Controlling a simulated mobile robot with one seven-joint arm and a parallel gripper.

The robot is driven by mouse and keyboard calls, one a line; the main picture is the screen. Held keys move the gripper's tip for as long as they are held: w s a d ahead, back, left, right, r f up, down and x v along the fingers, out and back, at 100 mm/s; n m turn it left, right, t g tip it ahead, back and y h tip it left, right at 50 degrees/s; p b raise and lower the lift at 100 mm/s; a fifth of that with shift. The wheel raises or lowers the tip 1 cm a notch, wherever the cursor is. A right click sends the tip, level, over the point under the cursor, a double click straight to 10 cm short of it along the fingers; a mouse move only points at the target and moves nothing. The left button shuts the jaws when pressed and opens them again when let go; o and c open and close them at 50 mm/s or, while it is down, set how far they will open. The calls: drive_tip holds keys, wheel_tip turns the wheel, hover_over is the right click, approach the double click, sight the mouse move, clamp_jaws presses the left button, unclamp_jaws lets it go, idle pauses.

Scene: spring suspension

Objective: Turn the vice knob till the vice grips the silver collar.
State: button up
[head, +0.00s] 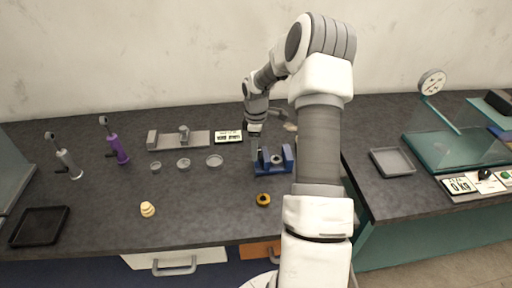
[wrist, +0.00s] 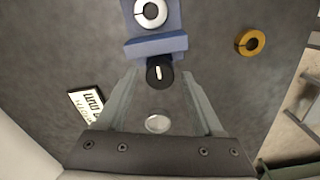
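The blue vice (head: 262,168) stands on the dark bench, left of my arm; in the wrist view its near jaw (wrist: 155,46) is at the top. The split silver collar (wrist: 150,13) lies beyond that jaw, with a strip of blue visible between them; the far jaw is out of that view. The black vice knob (wrist: 160,76) with a pale mark sticks out from the near jaw towards me. My gripper (wrist: 159,82) is open, its two fingers either side of the knob near their tips, with no clear contact. In the head view my gripper (head: 255,127) is behind the vice.
An orange split collar (head: 263,199) lies in front of the vice. A display sign (head: 228,137) stands to the left, near a grey fixture (head: 190,140) and small dishes (head: 184,163). A grey tray (head: 392,162) and a glass-sided scale are right.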

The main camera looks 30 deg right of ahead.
clamp_jaws()
drive_tip(key=shift+m, duration=0.3)
drive_tip(key=m+b, duration=0.1)
drive_tip(key=m, duration=0.2)
drive_tip(key=m+b, duration=0.1)
drive_tip(key=m, duration=0.4)
drive_tip(key=shift+b, duration=0.3)
drive_tip(key=m, duration=0.4)
drive_tip(key=shift+m+b, duration=0.3)
drive_tip(key=shift+b, duration=0.1)
drive_tip(key=shift+d+r+m, duration=0.1)
drive_tip(key=shift+m, duration=2.1)
